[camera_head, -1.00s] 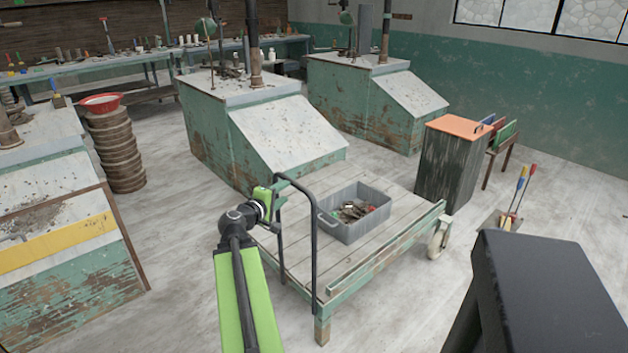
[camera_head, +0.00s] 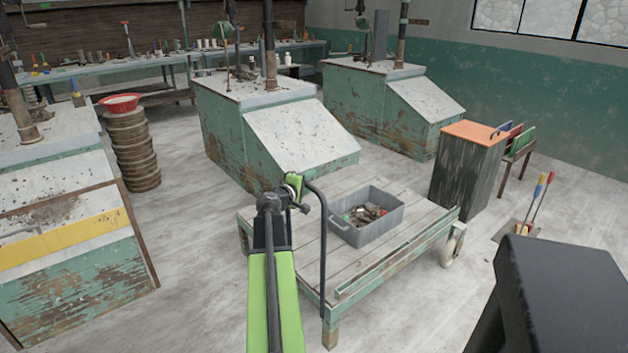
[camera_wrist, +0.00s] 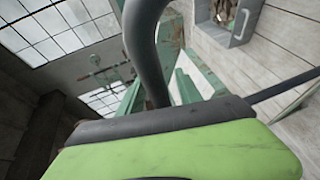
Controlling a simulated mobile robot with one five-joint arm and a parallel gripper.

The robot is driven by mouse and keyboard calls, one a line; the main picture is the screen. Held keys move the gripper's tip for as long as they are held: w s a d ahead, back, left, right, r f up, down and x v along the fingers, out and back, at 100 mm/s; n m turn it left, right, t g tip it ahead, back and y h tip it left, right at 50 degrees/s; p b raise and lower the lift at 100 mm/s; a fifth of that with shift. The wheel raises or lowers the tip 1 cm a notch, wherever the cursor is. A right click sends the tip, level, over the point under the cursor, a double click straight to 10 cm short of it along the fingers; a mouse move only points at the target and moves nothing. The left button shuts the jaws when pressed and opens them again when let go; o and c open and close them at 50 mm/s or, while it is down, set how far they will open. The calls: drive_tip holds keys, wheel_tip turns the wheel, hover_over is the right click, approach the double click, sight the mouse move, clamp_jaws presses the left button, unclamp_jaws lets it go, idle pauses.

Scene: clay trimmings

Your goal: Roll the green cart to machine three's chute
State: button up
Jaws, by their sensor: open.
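The green cart (camera_head: 296,236) has a planked deck, a worn green frame, pale wheels and a dark tubular push handle (camera_head: 323,250). It stands in the middle of the head view. A grey bin (camera_head: 366,232) with mixed scraps rides on its deck. My gripper (camera_head: 296,187) is open at the top of the handle; its far jaw is partly hidden. In the wrist view a green jaw (camera_wrist: 180,145) fills the bottom, and the handle bar (camera_wrist: 147,50) rises right behind it. Whether the bar lies between the jaws or touches them, I cannot tell.
Sloped chutes face forward on the middle machine (camera_head: 225,130), the back right machine (camera_head: 360,100) and the left machine with a yellow stripe (camera_head: 65,238). I see no numbers. An orange-topped cabinet (camera_head: 465,175) stands right of the cart. Bare floor (camera_head: 190,235) lies left of it.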

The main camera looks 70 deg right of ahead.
drive_tip(key=shift+s, duration=0.15)
clamp_jaws()
idle(1.0)
